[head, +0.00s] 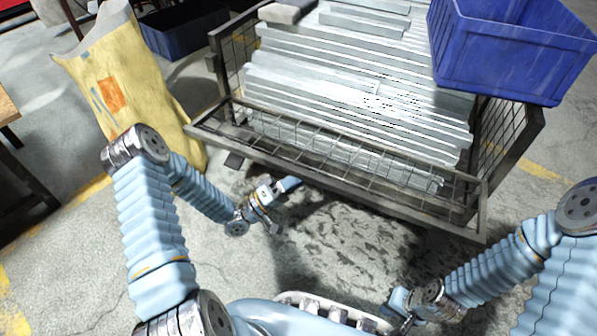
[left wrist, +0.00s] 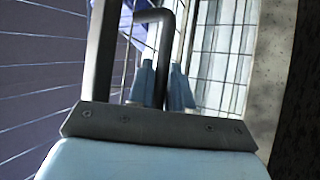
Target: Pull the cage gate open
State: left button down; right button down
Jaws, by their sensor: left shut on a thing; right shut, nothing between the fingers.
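The cage gate (head: 350,189) is the long mesh panel with a dark metal frame across the front of the cage (head: 213,50). It leans outward from the cage front, partly open. My left gripper (head: 290,185) is at the near side of the gate, just below its front rail. In the left wrist view, its two pale blue fingers (left wrist: 165,88) are shut on a dark bent bar handle (left wrist: 166,45), with gate mesh behind. In the head view the handle is hard to make out. My right gripper (head: 397,303) is low at the right, shut and empty, apart from the gate.
Galvanized brackets (head: 350,75) are stacked inside the cage. A blue crate (head: 510,60) sits at the cage's right top. A yellow sack (head: 130,85) stands close left of the gate. A dark blue bin (head: 185,32) is behind. Floor before the gate is clear.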

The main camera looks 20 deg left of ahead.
pick_arm(q)
jog(key=shift+w+f, duration=0.1)
jog(key=shift+f, duration=0.35)
jog(key=c, duration=1.1)
grip_release()
jog(key=v, duration=1.3)
jog(key=shift+s+a+f+p, duration=0.2)
jog(key=shift+s+f+p, duration=0.05)
jog(key=shift+f+p, duration=0.05)
